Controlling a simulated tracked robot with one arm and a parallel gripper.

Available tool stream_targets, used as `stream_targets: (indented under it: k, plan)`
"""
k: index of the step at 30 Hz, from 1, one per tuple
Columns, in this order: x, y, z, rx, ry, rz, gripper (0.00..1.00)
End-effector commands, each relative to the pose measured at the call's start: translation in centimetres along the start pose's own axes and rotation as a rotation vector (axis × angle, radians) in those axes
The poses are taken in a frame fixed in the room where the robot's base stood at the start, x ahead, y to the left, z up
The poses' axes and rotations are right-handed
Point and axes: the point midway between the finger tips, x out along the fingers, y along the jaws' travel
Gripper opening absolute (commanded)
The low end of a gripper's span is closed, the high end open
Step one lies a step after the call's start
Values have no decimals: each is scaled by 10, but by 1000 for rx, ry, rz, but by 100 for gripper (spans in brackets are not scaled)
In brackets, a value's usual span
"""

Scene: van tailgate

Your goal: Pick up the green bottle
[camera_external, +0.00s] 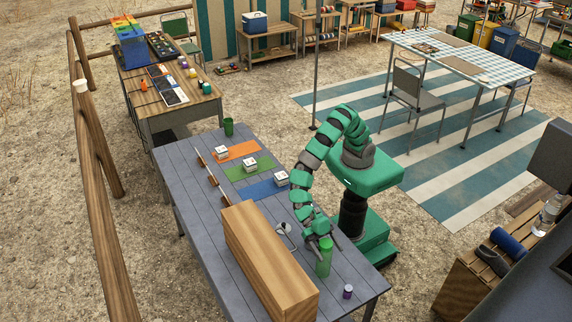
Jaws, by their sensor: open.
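The green bottle (324,260) stands upright near the front end of the grey plank table (178,178), to the right of a long wooden box. My green arm reaches over the table from its right side. My gripper (324,236) is at the top of the bottle, with its fingers close around or beside the cap. The gripper is open. Whether a finger touches the bottle cannot be told from this view. The bottle's far side is hidden.
The wooden box (268,262) stands close left of the bottle. A small purple jar (347,292) is near the front edge. A green cup (228,127), colored mats with small white boxes, including one on the blue mat (264,189), occupy the far half.

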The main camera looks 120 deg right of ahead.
Motion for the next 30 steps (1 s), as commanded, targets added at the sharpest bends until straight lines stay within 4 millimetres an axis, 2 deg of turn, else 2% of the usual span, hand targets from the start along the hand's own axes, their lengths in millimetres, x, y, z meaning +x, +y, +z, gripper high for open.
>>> stream_targets:
  k: [1, 6, 8, 22, 30]
  plan:
    - [0, 0, 0, 0, 0, 0, 71]
    - [0, 0, 0, 0, 0, 0, 24]
    - [0, 0, 0, 0, 0, 0, 10]
    - [-2, 0, -2, 0, 0, 0, 10]
    - [-10, 0, -23, -2, 0, 0, 10]
